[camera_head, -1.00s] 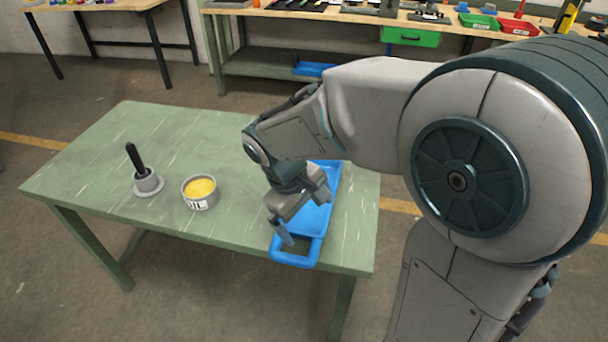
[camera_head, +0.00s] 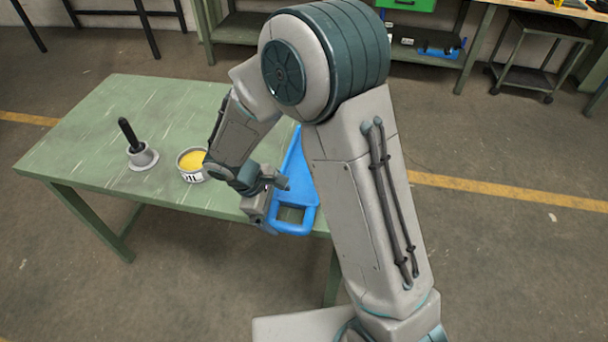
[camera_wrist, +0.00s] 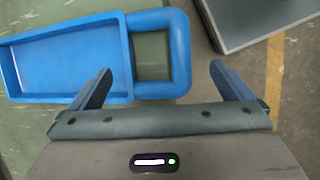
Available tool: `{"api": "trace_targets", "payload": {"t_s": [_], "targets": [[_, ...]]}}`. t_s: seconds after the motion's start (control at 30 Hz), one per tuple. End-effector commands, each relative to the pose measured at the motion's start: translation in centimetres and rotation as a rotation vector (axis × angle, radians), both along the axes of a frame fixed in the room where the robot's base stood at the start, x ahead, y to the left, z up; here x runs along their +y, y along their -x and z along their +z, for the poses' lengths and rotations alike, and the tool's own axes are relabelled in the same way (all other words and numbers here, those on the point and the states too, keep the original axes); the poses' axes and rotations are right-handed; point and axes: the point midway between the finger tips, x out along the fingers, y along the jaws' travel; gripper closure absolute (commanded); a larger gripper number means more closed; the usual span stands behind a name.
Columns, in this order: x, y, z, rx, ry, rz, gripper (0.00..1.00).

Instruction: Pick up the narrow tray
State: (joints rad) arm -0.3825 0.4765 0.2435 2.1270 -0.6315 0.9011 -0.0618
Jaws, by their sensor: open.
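The narrow tray is blue, long and shallow, with a loop handle at its near end. In the head view the narrow tray (camera_head: 297,180) lies near the right edge of the green table, partly hidden by my arm. In the wrist view the narrow tray (camera_wrist: 70,62) is at the upper left, with its handle (camera_wrist: 178,50) at the top centre. My gripper (camera_wrist: 160,80) is open and empty, its fingers pointing toward the handle. In the head view my gripper (camera_head: 268,212) is at the left of the handle; contact cannot be told.
The green table (camera_head: 100,115) also holds a tin of yellow contents (camera_head: 192,162) and a grey cup with a black-handled tool (camera_head: 138,150), both left of my gripper. Workbenches and a dark cart (camera_head: 535,60) stand at the back. Floor on the right is clear.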

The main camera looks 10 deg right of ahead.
Motion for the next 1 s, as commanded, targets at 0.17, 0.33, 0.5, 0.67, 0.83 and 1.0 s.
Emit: {"api": "trace_targets", "payload": {"t_s": [0.17, 0.33, 0.5, 0.67, 0.83, 1.0], "targets": [[-0.5, -0.1, -0.9, 0.002, 0.000, -0.002, 0.00], [-1.4, -0.5, -2.9, 0.004, 0.002, -0.002, 0.00], [-2.2, -0.6, -4.7, 0.002, 0.001, -0.001, 0.00], [-2.3, -0.6, -5.1, 0.000, 0.000, -0.001, 0.00], [-2.3, -0.6, -5.1, 0.000, 0.000, -0.001, 0.11], [-2.3, -0.6, -5.1, -0.001, -0.001, -0.001, 0.58]]}}
